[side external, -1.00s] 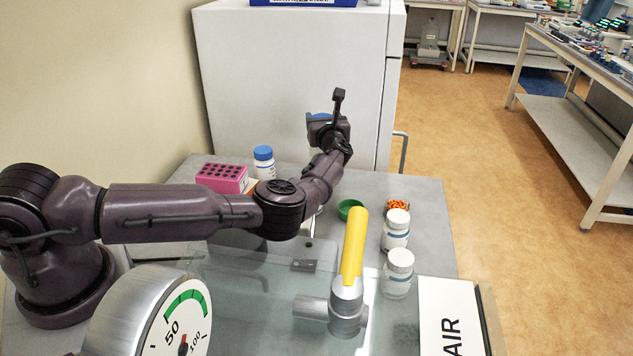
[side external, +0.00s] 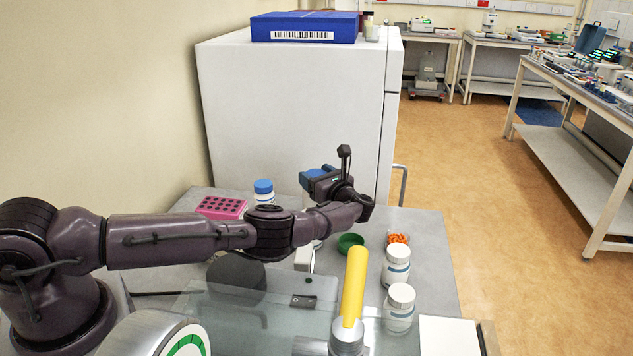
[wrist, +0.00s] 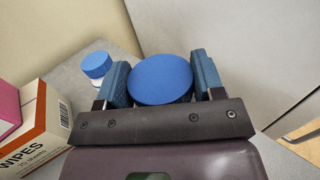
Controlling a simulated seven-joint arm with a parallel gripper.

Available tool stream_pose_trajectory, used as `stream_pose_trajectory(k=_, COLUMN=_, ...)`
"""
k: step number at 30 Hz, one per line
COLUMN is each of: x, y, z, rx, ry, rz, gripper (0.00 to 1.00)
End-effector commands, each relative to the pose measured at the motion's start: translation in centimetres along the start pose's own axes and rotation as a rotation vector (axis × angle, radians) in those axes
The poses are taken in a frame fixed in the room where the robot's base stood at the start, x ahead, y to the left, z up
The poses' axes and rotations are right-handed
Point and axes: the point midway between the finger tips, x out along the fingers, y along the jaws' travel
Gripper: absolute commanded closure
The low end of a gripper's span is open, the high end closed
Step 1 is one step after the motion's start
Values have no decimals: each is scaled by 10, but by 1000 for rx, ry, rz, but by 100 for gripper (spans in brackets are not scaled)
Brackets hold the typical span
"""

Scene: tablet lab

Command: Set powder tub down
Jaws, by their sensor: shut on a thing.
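The powder tub (wrist: 160,80) shows in the wrist view as a round blue lid between the two blue finger pads of my gripper (wrist: 160,84). My gripper is shut on it. The tub's body is hidden below the lid there. In the side view my gripper (side external: 320,178) is in front of the white cabinet, over the back of the grey bench (side external: 425,240). The tub cannot be told clearly from the blue fingers there, and whether its base touches the bench cannot be seen.
Another blue-capped bottle (side external: 264,192) stands left of my gripper, near a pink rack (side external: 222,207) and a wipes box (wrist: 38,125). The white cabinet (side external: 290,115) rises close behind. A green dish (side external: 350,243), orange tablets (side external: 398,239) and white-lidded jars (side external: 397,265) are to the right.

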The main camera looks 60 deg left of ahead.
Motion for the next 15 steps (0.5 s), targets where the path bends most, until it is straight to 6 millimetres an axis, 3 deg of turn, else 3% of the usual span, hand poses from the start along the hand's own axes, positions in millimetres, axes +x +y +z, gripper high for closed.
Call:
stream_pose_trajectory(k=14, x=0, y=0, z=-12, rx=0, ry=-1, rz=0, gripper=72)
stream_pose_trajectory(k=15, x=0, y=0, z=-12, rx=1, ry=1, rz=0, gripper=29)
